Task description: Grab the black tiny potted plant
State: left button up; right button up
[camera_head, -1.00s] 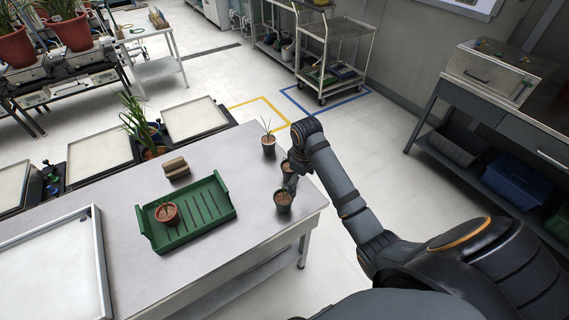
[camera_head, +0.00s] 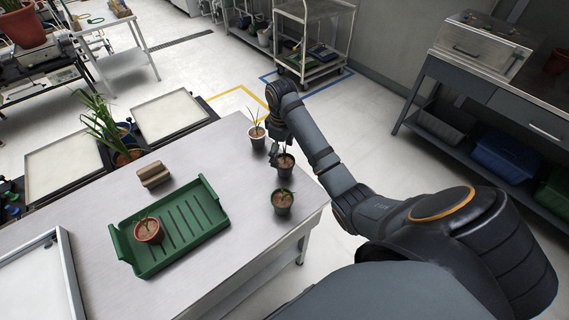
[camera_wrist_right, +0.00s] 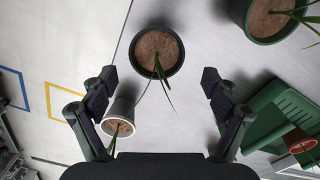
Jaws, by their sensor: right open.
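The black potted plant (camera_head: 286,164) stands upright near the table's right edge, between a white pot and a dark green pot. It shows in the right wrist view (camera_wrist_right: 157,48) with brown soil and thin green leaves. My right gripper (camera_wrist_right: 158,80) is open and empty. Its two fingers lie on either side of the black pot's line, with the pot just ahead of the fingertips. In the head view the right gripper (camera_head: 276,150) is small and partly hidden by my arm, beside the black pot. My left gripper is not in view.
The white pot (camera_head: 257,137) stands close behind the black pot, near a finger in the wrist view (camera_wrist_right: 118,127). The dark green pot (camera_head: 282,203) stands in front. A green tray (camera_head: 205,212) holds a terracotta pot (camera_head: 148,231). A brown block (camera_head: 153,174) lies behind the tray.

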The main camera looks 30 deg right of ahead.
aim_at(284, 162)
notch_tip(284, 162, down, 2)
jog(key=shift+s+d+f+b, duration=0.1)
jog(key=shift+s+d+b, duration=0.05)
jog(key=shift+b, duration=0.85)
jog(key=f, duration=0.2)
jog(key=shift+w+d+f, duration=0.1)
jog(key=shift+w+f, duration=0.1)
jog(key=shift+f, duration=0.2)
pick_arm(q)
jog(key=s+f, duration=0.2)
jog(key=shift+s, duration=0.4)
pick_arm(e)
jog(key=shift+s+r, duration=0.1)
jog(key=shift+c, duration=0.2)
jog(key=c, duration=0.7)
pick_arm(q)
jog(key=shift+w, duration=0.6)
pick_arm(e)
jog(key=c, duration=0.5)
